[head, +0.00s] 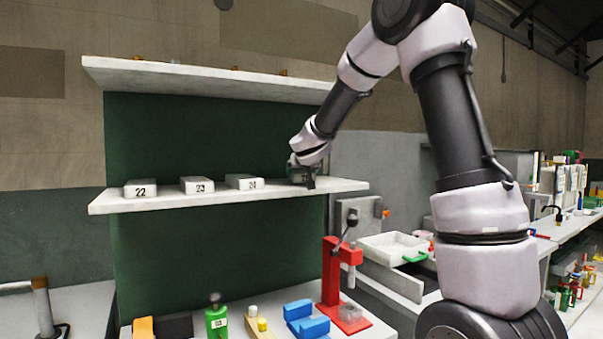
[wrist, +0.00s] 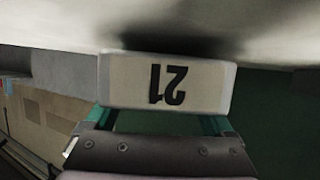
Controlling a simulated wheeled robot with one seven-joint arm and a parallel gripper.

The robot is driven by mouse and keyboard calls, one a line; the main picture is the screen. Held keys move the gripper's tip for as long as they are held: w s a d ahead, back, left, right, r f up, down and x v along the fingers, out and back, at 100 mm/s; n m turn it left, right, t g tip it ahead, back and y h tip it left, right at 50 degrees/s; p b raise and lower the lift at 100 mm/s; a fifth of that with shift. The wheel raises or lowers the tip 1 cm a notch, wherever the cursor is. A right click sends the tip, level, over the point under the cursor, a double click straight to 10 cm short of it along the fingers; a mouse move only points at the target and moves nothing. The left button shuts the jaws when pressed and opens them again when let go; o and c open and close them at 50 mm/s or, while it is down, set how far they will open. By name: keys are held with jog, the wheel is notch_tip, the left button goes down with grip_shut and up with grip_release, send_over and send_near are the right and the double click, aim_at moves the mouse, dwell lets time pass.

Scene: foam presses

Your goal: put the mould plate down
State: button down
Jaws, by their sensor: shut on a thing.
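The mould plate, a pale block marked 21 (wrist: 168,84), is held in my gripper (wrist: 162,122); its number appears upside down in the wrist view. In the head view my gripper (head: 304,175) is at the right part of the middle shelf (head: 230,196), shut on the plate. The plate is mostly hidden there by my gripper. In the wrist view the plate lies close to a pale surface with a dark shadow; I cannot tell whether they touch.
Similar pale blocks stand left on the same shelf: one marked 22 (head: 140,189), one marked 23 (head: 197,186), and a third (head: 244,182) nearest my gripper. An upper shelf (head: 200,78) overhangs. A red press (head: 333,270) stands below right.

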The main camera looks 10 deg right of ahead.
jog(key=shift+f, duration=0.35)
grip_release()
jog(key=shift+f, duration=0.1)
jog(key=v, duration=1)
jog(key=shift+s, duration=0.15)
jog(key=s+d+m+g+h, duration=0.1)
jog(key=s+d+m+g, duration=0.1)
jog(key=s+d, duration=0.6)
jog(key=s+d+m+g+h, duration=0.25)
jog(key=s+d, duration=0.35)
jog(key=s, duration=0.4)
jog(key=s+a+f+g+y, duration=0.1)
jog(key=s+a+f+y, duration=0.1)
jog(key=s, duration=0.4)
jog(key=s+a+f+n+y, duration=0.1)
jog(key=s+a+y, duration=0.3)
jog(key=s+a, duration=0.1)
jog(key=shift+s+a+f+g+y, duration=0.25)
jog(key=shift+s+f+g+y, duration=0.15)
jog(key=shift+s, duration=0.45)
